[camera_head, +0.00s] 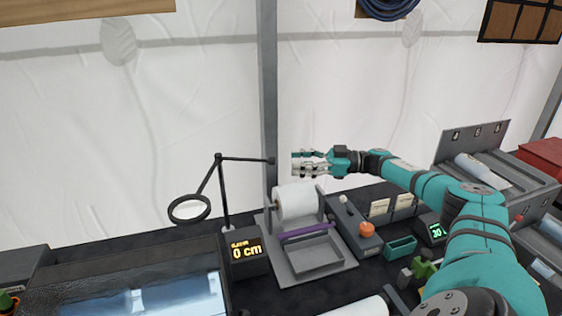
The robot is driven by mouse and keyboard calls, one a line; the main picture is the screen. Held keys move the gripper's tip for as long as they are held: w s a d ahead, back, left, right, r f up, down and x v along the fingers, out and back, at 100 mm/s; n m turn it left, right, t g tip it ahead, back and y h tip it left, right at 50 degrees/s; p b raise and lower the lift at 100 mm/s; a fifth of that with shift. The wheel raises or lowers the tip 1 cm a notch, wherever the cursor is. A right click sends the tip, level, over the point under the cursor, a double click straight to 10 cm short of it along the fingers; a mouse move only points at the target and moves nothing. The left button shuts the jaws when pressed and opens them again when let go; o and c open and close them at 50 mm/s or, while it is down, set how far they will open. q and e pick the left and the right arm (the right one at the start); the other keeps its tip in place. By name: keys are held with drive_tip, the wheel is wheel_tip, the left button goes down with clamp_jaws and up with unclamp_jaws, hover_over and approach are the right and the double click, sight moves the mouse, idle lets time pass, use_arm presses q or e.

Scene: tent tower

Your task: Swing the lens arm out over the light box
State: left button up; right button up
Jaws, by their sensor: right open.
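The lens arm (243,158) is a thin black bar on an upright post (223,200), with a small dark knob at its right end. A dark ring lens (189,208) hangs from the bar's left side. In the picture the ring shows above the back edge of the light box (130,302), whose bright panel lies at the lower left. My right gripper (303,163) is open and empty, just right of the knob, fingers pointing left at about its height. Whether they touch the knob is hard to tell, but a small gap shows. My left gripper is not in view.
A display reading 0 cm (245,252) stands by the post's foot. A grey tray (315,257) with a white roll (297,202) sits below my right gripper. A grey upright pole (268,90) stands behind the knob. A joystick box (358,236) is further right.

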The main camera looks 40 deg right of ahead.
drive_tip(key=shift+v, duration=2.2)
